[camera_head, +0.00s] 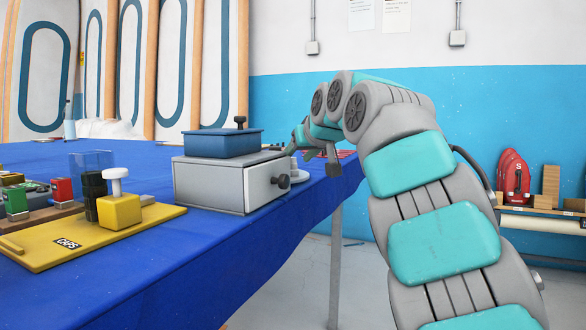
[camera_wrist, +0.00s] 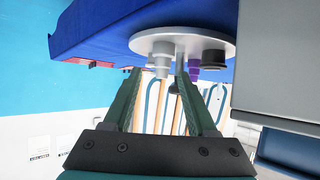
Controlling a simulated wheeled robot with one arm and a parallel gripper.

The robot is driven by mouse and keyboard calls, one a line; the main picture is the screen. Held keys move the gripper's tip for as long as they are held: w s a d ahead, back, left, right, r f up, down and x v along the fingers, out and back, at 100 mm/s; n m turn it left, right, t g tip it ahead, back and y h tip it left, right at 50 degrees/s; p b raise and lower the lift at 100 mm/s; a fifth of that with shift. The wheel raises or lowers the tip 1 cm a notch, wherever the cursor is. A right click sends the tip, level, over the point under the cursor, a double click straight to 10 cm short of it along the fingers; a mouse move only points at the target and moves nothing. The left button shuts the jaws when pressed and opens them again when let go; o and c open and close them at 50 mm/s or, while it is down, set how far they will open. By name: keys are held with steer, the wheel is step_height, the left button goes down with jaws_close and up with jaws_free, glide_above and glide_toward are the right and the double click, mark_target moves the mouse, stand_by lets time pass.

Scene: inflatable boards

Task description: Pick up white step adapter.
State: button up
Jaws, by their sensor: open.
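In the wrist view, which is upside down, a round white tray (camera_wrist: 215,38) stands on the blue table cloth and carries several small adapters. The white step adapter (camera_wrist: 162,50), a pale stepped cylinder, is on the tray's left part. My gripper (camera_wrist: 159,75) is open, its two dark green fingers pointing toward the tray. The white adapter appears between the fingertips in the picture; I see no contact.
A purple adapter (camera_wrist: 194,70) and a black one (camera_wrist: 213,60) share the tray, with a grey upright near its middle. The grey drawer box (camera_head: 207,185), with a blue case (camera_head: 222,145) on top, stands close by. A yellow CAPS board (camera_head: 60,245) lies farther left.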

mark_target(294, 158)
steer(key=shift+p+x, duration=0.3)
steer(key=shift+x, duration=1.25)
steer(key=shift+a, duration=0.15)
jaws_close()
